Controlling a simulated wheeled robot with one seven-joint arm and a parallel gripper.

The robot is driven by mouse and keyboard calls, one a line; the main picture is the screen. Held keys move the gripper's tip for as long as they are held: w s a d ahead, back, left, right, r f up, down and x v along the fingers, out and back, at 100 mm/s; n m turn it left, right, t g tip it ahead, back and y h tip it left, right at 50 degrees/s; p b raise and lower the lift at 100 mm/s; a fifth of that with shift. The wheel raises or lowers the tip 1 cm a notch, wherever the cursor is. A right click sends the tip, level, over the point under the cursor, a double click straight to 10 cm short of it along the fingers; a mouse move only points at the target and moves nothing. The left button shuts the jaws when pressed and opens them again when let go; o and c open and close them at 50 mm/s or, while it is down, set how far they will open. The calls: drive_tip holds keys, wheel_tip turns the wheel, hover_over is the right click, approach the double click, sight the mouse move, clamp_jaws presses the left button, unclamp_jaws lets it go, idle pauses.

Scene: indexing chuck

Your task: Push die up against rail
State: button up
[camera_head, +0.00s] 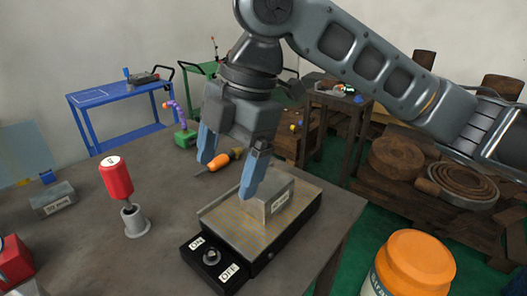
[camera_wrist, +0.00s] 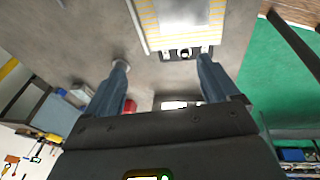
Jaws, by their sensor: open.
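The die, a grey block with a white label (camera_head: 280,203), sits on the yellow-striped top of the magnetic chuck (camera_head: 236,226). A low grey rail (camera_head: 214,204) appears to run along the chuck's far left edge; bare striped surface shows between it and the die. My gripper (camera_head: 226,178) is open and empty, its blue fingers pointing down. The right finger overlaps the die's left end in the head view; contact cannot be told.
The chuck's black front has an ON/OFF switch (camera_head: 211,257). A red-handled tool (camera_head: 118,180) stands in a grey holder to the left. An orange-handled screwdriver (camera_head: 220,160) lies behind the gripper. A grey block (camera_head: 53,199) lies far left.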

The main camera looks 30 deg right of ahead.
sight(267, 183)
drive_tip(key=d+h, duration=0.1)
drive_tip(key=d, duration=0.1)
drive_tip(key=d+h, duration=0.1)
drive_tip(key=d, duration=0.1)
drive_tip(key=d+g, duration=0.1)
drive_tip(key=d, duration=0.1)
drive_tip(key=shift+s+d+r+h, duration=0.15)
drive_tip(key=shift+s+d+h, duration=0.1)
drive_tip(key=shift+h, duration=0.15)
drive_tip(key=shift+f+b, duration=0.55)
drive_tip(key=shift+f, duration=3.25)
clamp_jaws()
